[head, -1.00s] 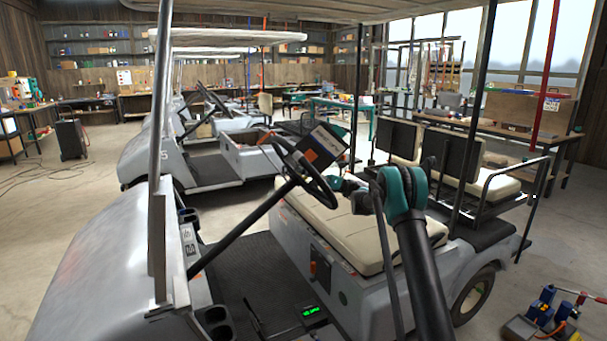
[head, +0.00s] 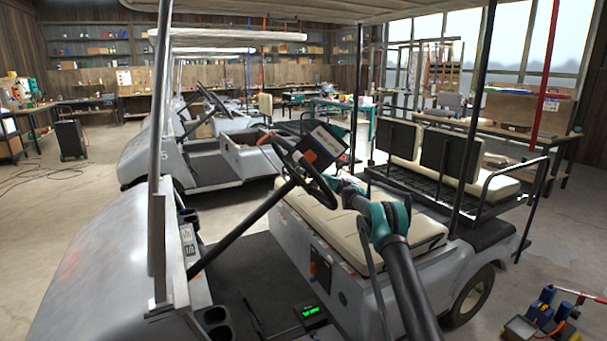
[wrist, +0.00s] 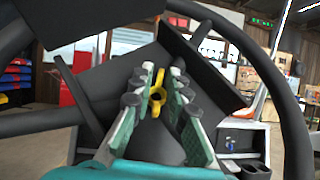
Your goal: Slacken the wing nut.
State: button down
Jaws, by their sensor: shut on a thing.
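The yellow wing nut (wrist: 157,92) shows in the wrist view, upright in front of a dark column inside the steering wheel (wrist: 270,75). My gripper (wrist: 156,84) has a finger on each side of it and is shut on it. The fingers hide part of its sides. In the head view my gripper reaches the right side of the steering wheel (head: 318,186), above the cream seat; the wing nut cannot be made out there.
A dark box with an orange label (head: 326,146) sits at the wheel, close to my gripper. The cart's seat (head: 320,215) lies below my arm. A black roof post (head: 357,90) stands behind the wheel. Blue and red tools (head: 540,310) stand on the floor at right.

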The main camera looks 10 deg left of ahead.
jog(key=shift+s+f+n+g+h, duration=0.15)
jog(key=shift+f+n+g+h, duration=0.1)
jog(key=shift+n+g+h, duration=0.5)
jog(key=c, duration=1.7)
grip_release()
jog(key=shift+r, duration=0.1)
jog(key=shift+r+m+t+y, duration=0.1)
jog(key=shift+m+t+y, duration=0.25)
jog(key=shift+t+y, duration=0.1)
